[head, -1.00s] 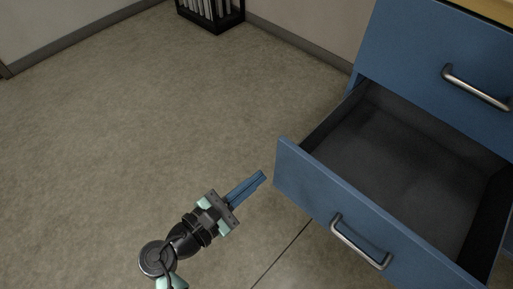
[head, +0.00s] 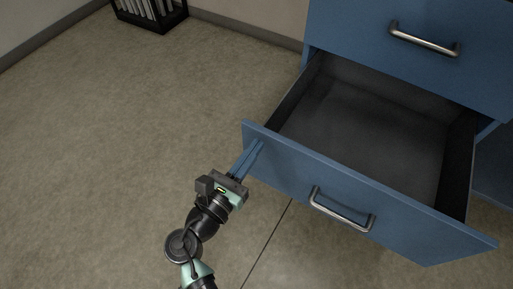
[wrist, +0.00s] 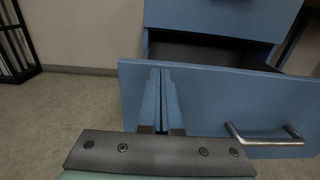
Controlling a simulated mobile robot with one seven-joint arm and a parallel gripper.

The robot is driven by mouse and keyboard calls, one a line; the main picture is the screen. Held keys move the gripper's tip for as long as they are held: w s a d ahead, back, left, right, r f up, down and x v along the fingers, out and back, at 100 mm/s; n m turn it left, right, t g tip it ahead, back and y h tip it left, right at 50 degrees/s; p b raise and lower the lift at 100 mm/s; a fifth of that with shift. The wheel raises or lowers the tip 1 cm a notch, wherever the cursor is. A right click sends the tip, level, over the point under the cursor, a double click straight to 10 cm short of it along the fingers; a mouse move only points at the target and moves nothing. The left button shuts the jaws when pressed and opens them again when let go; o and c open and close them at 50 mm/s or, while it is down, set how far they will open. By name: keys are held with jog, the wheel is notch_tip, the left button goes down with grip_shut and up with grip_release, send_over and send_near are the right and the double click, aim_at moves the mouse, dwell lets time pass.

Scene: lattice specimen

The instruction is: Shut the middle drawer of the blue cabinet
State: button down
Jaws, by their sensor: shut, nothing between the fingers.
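The blue cabinet (head: 375,38) stands at the upper right in the head view. Its middle drawer (head: 352,189) is pulled well out and looks empty inside. The drawer front has a metal bar handle (head: 342,211). My gripper (head: 257,146) is shut with nothing between its blue fingers. Its fingertips are at the left part of the drawer front, left of the handle. In the wrist view the fingers (wrist: 162,98) overlap the drawer front (wrist: 215,98); I cannot tell whether they touch it.
The drawer above, with its own handle (head: 424,40), is closed. A black rack (head: 150,12) with pale upright items stands by the wall at the top left. The floor (head: 110,150) left of the cabinet is clear.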

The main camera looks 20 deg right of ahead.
jog(key=shift+x, duration=0.8)
